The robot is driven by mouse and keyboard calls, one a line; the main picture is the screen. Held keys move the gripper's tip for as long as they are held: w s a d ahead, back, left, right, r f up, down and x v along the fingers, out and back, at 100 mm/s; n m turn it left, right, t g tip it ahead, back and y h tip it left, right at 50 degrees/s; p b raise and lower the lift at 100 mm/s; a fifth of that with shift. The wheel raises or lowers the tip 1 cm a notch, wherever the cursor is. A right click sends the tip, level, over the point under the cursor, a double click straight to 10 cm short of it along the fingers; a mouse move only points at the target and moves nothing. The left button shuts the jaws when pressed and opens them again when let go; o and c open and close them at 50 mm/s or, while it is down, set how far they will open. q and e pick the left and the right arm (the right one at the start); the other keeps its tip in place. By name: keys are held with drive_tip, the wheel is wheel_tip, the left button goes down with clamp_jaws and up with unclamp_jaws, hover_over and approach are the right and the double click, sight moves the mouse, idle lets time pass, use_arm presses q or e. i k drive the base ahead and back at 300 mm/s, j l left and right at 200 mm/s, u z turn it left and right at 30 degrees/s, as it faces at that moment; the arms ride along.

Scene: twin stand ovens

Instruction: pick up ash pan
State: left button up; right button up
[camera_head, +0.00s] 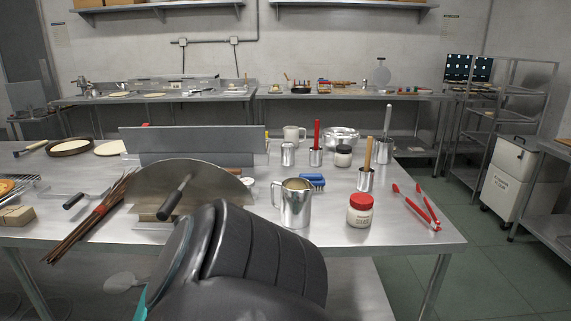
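No object is clearly an ash pan, and I cannot tell which thing it is. A half-round metal plate with a dark handle (205,174) stands upright near the table's front edge, left of centre. A long grey metal panel (195,140) stands upright behind it, with its lower part partly hidden. A dark arm link of mine fills the bottom middle and covers part of the table in front of the plate. Neither of my grippers shows, so I cannot see whether either one holds anything.
On the steel table (415,238), a metal pitcher (296,205), a red-lidded jar (360,211) and red tongs (417,207) stand or lie to the right. A blue brush (312,181) lies near the middle.

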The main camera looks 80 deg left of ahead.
sight(62, 196)
drive_tip(key=u, duration=3.95)
drive_tip(key=i+j, duration=0.2)
drive_tip(key=j, duration=0.15)
drive_tip(key=i+j+z, duration=0.15)
drive_tip(key=j, duration=0.2)
drive_tip(key=i+j, duration=0.25)
drive_tip(key=i+j+z, duration=0.1)
drive_tip(key=j, duration=0.35)
drive_tip(key=i+j, duration=0.3)
drive_tip(key=i+j+z, duration=0.15)
drive_tip(key=j, duration=0.3)
drive_tip(key=i+j, duration=0.2)
drive_tip(key=j, duration=0.2)
drive_tip(key=i+j+z, duration=0.1)
drive_tip(key=j, duration=0.3)
